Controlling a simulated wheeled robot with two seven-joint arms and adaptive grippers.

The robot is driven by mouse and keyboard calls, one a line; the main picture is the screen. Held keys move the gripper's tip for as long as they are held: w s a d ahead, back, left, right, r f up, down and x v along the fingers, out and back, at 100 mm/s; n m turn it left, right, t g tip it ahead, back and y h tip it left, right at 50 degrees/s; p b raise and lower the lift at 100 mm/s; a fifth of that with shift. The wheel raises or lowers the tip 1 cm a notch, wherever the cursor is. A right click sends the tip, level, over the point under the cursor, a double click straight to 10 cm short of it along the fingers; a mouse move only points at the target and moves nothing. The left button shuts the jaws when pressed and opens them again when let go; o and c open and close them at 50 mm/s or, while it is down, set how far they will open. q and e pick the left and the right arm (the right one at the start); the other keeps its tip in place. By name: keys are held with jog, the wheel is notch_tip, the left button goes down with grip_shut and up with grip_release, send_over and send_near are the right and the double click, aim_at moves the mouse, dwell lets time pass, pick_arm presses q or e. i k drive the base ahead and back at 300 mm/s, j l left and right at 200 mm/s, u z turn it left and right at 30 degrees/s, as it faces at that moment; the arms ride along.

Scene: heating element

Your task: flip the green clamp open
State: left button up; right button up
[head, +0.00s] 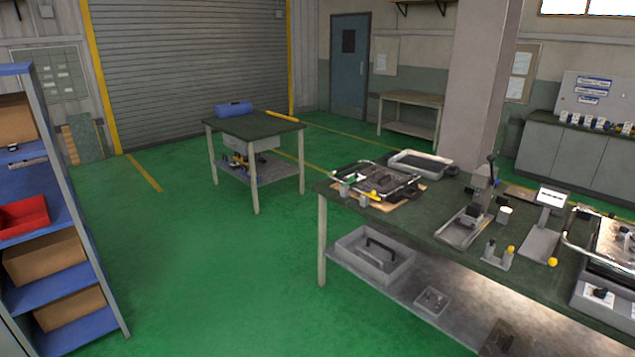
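A dark workbench (440,215) stands at the right in the head view. On its left end a dark framed fixture (388,183) rests on a tan board, with a yellow piece at its front edge. It may carry clamps, but it is too small to tell, and I cannot make out a green clamp for certain. A second metal-framed fixture (608,240) is at the right edge, partly cut off. Neither of my grippers is in view.
A metal tray (420,164) lies behind the first fixture, and a tool stand (465,226) stands mid-bench. A grey bin (350,262) sits on the lower shelf. A small table (262,128) and a blue shelf rack (95,270) stand left. Green floor between them is clear.

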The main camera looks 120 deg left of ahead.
aim_at(352, 180)
jog(key=u, duration=3.85)
jog(key=i+j, duration=0.1)
jog(key=i, duration=0.5)
jog(key=i+j, duration=0.1)
jog(key=i, duration=0.5)
jog(key=i+j+z, duration=0.1)
jog(key=i, duration=0.5)
jog(key=i+j, duration=0.2)
jog(key=i, duration=0.4)
jog(key=i+j, duration=0.15)
jog(key=i, duration=0.45)
jog(key=i+j, duration=0.15)
jog(key=i, duration=0.45)
jog(key=z, duration=0.05)
